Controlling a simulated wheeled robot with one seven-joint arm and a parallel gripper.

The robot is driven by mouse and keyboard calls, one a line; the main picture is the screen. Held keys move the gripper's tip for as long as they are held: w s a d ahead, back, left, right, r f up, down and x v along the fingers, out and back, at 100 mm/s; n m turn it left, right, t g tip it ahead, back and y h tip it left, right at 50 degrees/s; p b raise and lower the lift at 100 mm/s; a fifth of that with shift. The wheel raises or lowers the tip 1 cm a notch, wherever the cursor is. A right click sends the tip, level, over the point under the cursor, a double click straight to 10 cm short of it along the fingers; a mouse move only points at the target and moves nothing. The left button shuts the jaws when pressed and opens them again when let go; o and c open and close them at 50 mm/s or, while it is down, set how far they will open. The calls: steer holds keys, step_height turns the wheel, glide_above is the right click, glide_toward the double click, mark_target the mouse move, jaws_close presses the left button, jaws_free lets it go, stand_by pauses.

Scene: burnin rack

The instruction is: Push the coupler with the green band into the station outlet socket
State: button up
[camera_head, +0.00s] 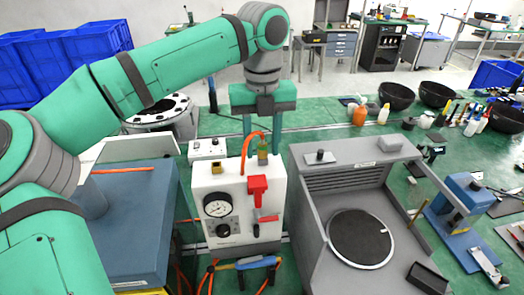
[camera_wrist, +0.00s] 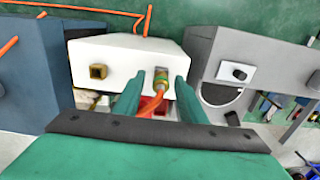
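The white station box (camera_head: 243,226) has a round gauge and red parts on its front. A square brass socket (camera_head: 216,167) with a dark opening sits on its top at the left; it also shows in the wrist view (camera_wrist: 98,71). The coupler with the green band (camera_head: 262,157) is brass with an orange hose, at the top right of the box; it also shows in the wrist view (camera_wrist: 162,80). What it rests on is hidden. My gripper (camera_head: 262,152) is open above the box, its fingers on either side of the coupler with visible gaps in the wrist view (camera_wrist: 158,82).
A grey machine (camera_head: 320,215) with a round dark plate stands close to the right of the station. A blue-grey box (camera_head: 135,225) stands to the left. A small white box (camera_head: 207,149) is behind. Orange hoses and blue-handled pliers (camera_head: 245,264) lie in front.

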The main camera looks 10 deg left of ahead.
stand_by(0.9)
jaws_close()
steer(key=shift+r, duration=0.2)
steer(key=shift+r, duration=1.7)
steer(key=shift+w+r, duration=0.1)
steer(key=shift+r, duration=1.05)
steer(key=shift+d, duration=0.1)
